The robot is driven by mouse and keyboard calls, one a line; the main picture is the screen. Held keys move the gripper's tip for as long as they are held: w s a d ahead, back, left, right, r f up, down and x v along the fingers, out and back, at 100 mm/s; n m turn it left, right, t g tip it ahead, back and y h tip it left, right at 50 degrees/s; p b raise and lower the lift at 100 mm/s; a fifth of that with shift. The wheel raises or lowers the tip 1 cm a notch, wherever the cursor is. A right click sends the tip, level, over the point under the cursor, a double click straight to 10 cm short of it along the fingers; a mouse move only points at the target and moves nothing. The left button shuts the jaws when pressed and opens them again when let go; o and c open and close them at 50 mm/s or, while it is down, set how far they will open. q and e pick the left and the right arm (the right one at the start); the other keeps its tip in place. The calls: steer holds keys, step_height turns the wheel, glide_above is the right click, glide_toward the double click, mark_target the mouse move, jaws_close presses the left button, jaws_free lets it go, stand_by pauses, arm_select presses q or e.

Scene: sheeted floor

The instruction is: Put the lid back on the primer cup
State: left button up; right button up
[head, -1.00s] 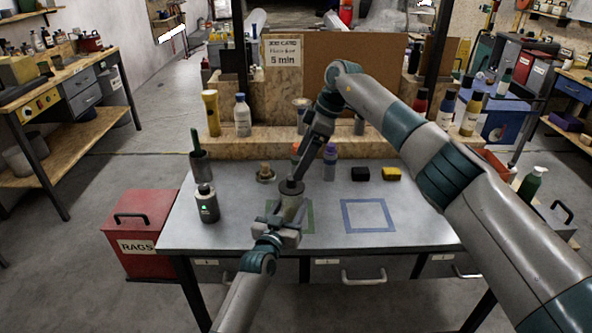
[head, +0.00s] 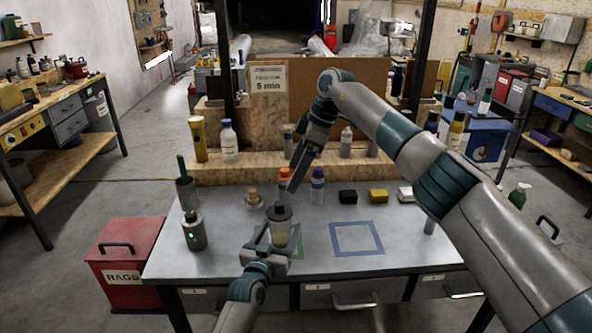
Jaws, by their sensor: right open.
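The primer cup (head: 280,235), a small greyish cup, stands upright at the front middle of the table. A dark round top (head: 279,212) covers its mouth; it looks like the lid, seated about level, though at this size I cannot be sure that it is fully down. My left gripper (head: 272,247) is around the cup's lower part from the front and appears shut on it. My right gripper (head: 292,187) is open and empty, above and behind the cup, apart from it. It partly hides an orange-capped bottle (head: 284,176).
Green tape (head: 299,244) lies beside the cup, and a blue tape square (head: 356,238) lies to the right. A dark canister (head: 194,232) and brush pot (head: 187,192) stand left.

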arm_select(q)
steer(key=b+v, duration=0.2)
steer(key=v, duration=1.5)
steer(key=shift+s, duration=0.15)
steer(key=shift+a, duration=0.15)
